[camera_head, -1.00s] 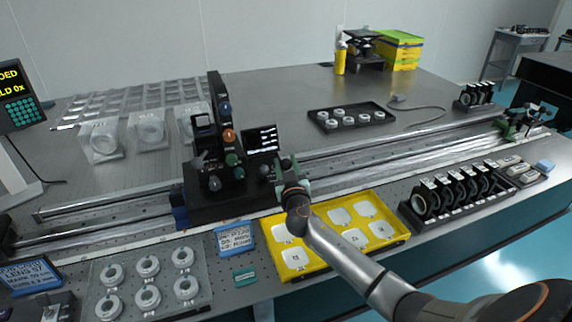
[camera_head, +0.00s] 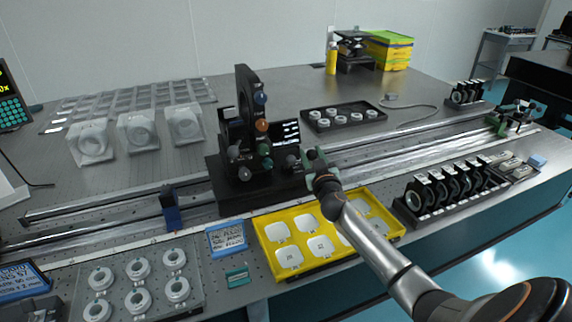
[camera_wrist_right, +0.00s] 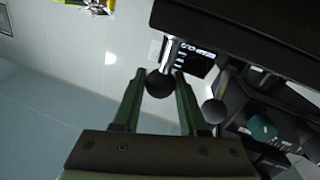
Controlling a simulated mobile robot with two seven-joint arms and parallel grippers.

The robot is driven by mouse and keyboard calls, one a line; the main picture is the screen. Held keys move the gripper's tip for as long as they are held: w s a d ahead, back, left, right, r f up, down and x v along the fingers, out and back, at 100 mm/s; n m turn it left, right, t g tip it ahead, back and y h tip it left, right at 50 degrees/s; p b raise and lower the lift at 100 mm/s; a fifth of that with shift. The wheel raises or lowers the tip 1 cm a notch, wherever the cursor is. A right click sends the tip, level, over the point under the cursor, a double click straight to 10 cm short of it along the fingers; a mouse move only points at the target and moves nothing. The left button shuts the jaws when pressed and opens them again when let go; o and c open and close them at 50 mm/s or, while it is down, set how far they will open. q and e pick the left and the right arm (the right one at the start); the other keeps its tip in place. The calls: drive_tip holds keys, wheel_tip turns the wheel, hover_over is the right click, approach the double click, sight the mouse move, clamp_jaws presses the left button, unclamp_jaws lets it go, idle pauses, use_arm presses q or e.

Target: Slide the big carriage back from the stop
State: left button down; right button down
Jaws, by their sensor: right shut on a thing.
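The big carriage (camera_head: 225,188) is a black block carrying an upright black plate, coloured knobs and a small screen. It sits on the long rails in the head view. The blue stop (camera_head: 170,212) stands on the rail to its left, with a clear gap between them. My right gripper (camera_head: 315,159) is at the carriage's right end. In the wrist view the green fingers of my right gripper (camera_wrist_right: 159,92) are shut on a dark ball knob (camera_wrist_right: 159,85) on a metal stem. My left gripper is not in view.
The rails (camera_head: 400,145) run on to the right, free up to a small green-black device (camera_head: 512,118) near their far end. In front lie a yellow tray (camera_head: 262,240) and a row of black lens mounts (camera_head: 440,195). A black tray (camera_head: 376,106) of rings lies behind.

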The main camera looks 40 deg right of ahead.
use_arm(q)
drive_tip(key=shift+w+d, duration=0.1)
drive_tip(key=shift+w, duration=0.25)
use_arm(e)
drive_tip(key=s+d, duration=0.2)
drive_tip(key=d, duration=0.8)
drive_tip(key=shift+s+d, duration=0.35)
drive_tip(key=shift+d, duration=0.05)
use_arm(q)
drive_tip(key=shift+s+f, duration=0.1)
use_arm(e)
drive_tip(key=shift+c, duration=2.3)
unclamp_jaws()
use_arm(q)
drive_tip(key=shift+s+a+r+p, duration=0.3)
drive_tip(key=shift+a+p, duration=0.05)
drive_tip(key=shift+p, duration=0.1)
use_arm(e)
drive_tip(key=v, duration=1.2)
drive_tip(key=shift+s, duration=0.2)
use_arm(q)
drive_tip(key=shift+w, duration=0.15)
use_arm(e)
drive_tip(key=shift+a, duration=0.15)
